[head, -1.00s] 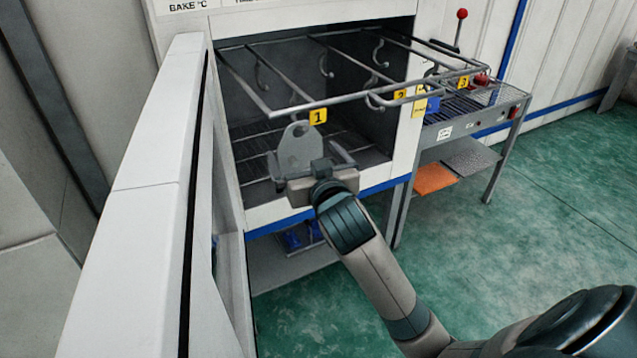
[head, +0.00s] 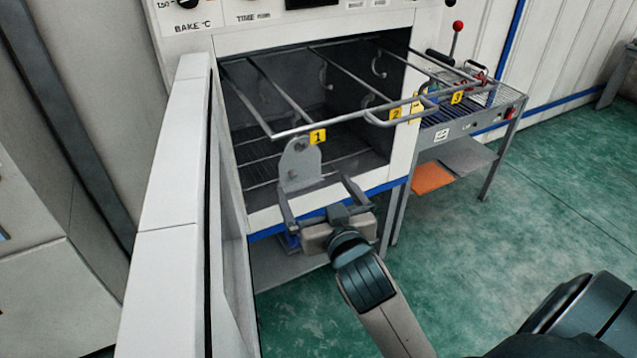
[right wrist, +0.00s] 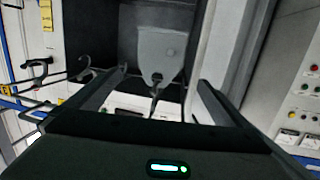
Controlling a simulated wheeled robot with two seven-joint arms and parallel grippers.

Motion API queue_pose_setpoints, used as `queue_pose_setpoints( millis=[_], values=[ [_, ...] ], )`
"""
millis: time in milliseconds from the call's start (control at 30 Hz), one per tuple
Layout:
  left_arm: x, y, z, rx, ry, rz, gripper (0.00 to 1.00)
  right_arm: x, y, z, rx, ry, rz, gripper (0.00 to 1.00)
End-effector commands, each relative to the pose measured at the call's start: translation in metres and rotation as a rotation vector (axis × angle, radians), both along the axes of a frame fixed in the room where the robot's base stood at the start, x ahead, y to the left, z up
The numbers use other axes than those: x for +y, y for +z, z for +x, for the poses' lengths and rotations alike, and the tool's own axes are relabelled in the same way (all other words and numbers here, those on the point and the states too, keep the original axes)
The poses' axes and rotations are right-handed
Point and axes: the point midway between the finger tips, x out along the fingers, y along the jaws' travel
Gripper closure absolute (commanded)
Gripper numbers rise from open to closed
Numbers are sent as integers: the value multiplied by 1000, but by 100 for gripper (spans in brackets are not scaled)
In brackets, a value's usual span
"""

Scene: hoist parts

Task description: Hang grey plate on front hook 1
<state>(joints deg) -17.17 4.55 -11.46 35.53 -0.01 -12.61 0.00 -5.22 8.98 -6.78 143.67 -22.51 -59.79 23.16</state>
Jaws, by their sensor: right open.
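The grey plate (head: 299,168) hangs upright below the front bar of the rack at yellow tag 1 (head: 317,137), in the oven mouth. In the right wrist view the plate (right wrist: 162,48) has its narrow end by a dark hook, which seems to pass through its hole; the exact contact is too small to tell. My right gripper (head: 316,187) is open in front of the plate, fingers apart and nothing between them. In the right wrist view the plate lies beyond the fingertips. My left gripper is not in view.
The rack (head: 350,122) juts from the oven, with tags 2 (head: 395,113) and 3 (head: 457,97) to the right. The open oven door (head: 172,200) stands close on the left. A metal side table (head: 470,125) is at the right. The green floor in front is free.

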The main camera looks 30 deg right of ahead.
Motion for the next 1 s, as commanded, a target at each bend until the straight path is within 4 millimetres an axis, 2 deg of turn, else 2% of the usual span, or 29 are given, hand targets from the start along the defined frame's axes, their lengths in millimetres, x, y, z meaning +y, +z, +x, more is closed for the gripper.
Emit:
queue_pose_setpoints(
  millis=[33, 200, 800, 933, 1000],
  values=[
    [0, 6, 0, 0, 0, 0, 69, 1, 2, -3, 2, -1, 0, 0],
    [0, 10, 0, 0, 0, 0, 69, 1, 2, -9, -1, -3, -2, 0],
    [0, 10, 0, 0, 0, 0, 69, 1, 1, -9, 0, -3, -3, 0],
    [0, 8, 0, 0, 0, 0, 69, 3, -9, -6, 12, 2, -5, 0],
    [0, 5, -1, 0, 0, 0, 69, 4, -23, -2, 33, 8, -9, 0]
  ],
)
